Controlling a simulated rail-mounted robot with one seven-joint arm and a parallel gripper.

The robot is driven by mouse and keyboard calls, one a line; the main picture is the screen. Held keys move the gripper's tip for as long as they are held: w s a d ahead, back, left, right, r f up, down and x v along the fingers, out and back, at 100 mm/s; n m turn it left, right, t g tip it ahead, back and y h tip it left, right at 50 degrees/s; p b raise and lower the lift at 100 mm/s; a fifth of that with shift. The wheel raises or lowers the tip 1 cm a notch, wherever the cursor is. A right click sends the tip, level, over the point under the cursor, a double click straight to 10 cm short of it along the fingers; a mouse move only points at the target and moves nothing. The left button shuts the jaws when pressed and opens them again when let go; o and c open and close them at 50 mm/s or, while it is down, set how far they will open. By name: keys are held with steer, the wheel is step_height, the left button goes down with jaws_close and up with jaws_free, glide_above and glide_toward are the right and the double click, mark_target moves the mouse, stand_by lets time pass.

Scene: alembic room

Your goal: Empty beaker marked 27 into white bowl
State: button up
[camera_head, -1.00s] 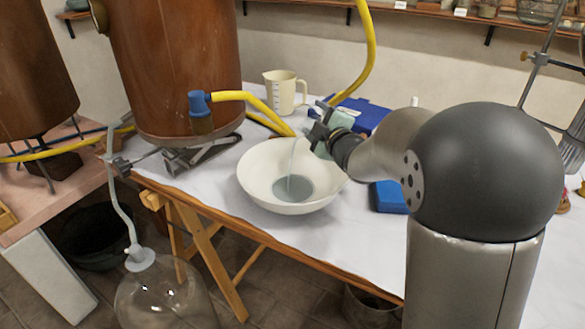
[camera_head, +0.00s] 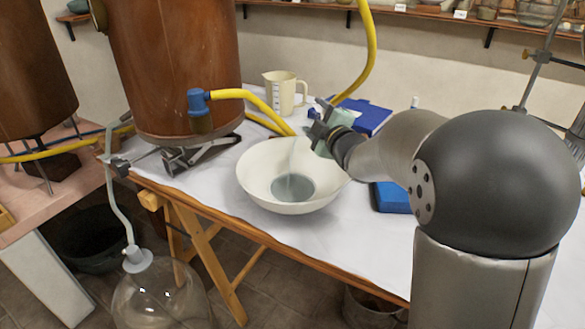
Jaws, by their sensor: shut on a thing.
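The white bowl (camera_head: 258,188) stands on the white-covered table, with a pool of grey liquid (camera_head: 293,187) at its bottom. My gripper (camera_head: 322,125) is above the bowl's back right rim, shut on a small pale greenish beaker (camera_head: 338,119). The beaker is tilted toward the bowl. A thin, faint stream runs from near its mouth down into the liquid. The marking 27 cannot be read from here, and the gripper partly hides the beaker.
A large copper vessel (camera_head: 175,65) with a yellow hose (camera_head: 240,96) stands left of the bowl. A cream measuring jug (camera_head: 281,92) and a blue book (camera_head: 372,117) are behind. A blue box (camera_head: 392,197) lies right of the bowl. The table's front edge is close.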

steer(key=shift+s+a+r+n+t+b, duration=0.1)
steer(key=shift+r+n+t+b, duration=0.4)
steer(key=shift+b, duration=1.1)
steer(key=shift+s+n+b, duration=0.1)
steer(key=shift+n+b, duration=0.4)
steer(key=shift+b, duration=0.8)
steer(key=shift+a+r+n+y+b, duration=0.1)
steer(key=shift+r+n+y+b, duration=0.3)
steer(key=shift+b, duration=0.6)
steer(key=shift+s+b, duration=0.1)
steer(key=shift+b, duration=0.55)
steer(key=shift+r, duration=0.1)
